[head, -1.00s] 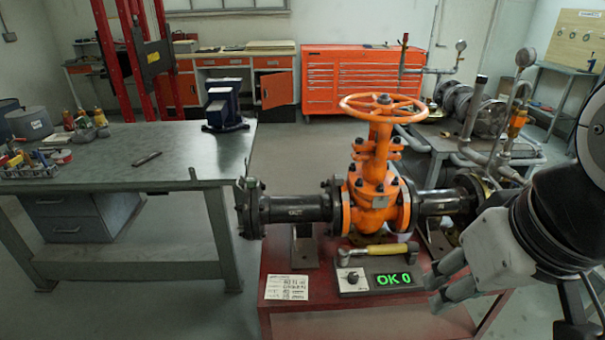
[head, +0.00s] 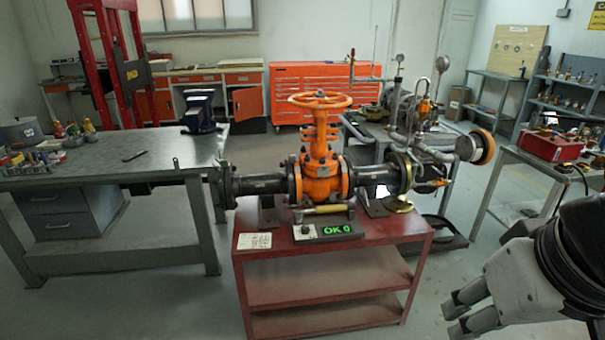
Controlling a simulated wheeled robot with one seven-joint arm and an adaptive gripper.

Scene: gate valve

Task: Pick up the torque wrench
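The torque wrench (head: 327,209), with a yellowish handle and dark metal ends, lies across the top of a dark tester box (head: 304,232) whose green display reads "OK 0". The box sits on the red cart (head: 250,243), in front of the orange gate valve (head: 320,178). My gripper (head: 452,319) is at the lower right, to the right of the cart and well apart from the wrench. Its two grey fingers point left with a gap between them, and nothing shows in it.
The valve's dark pipe (head: 262,186) and orange handwheel (head: 320,99) stand behind and above the wrench. A paper card (head: 254,241) lies left of the box. A grey workbench (head: 110,170) is at left, a red case (head: 550,145) on a table at right.

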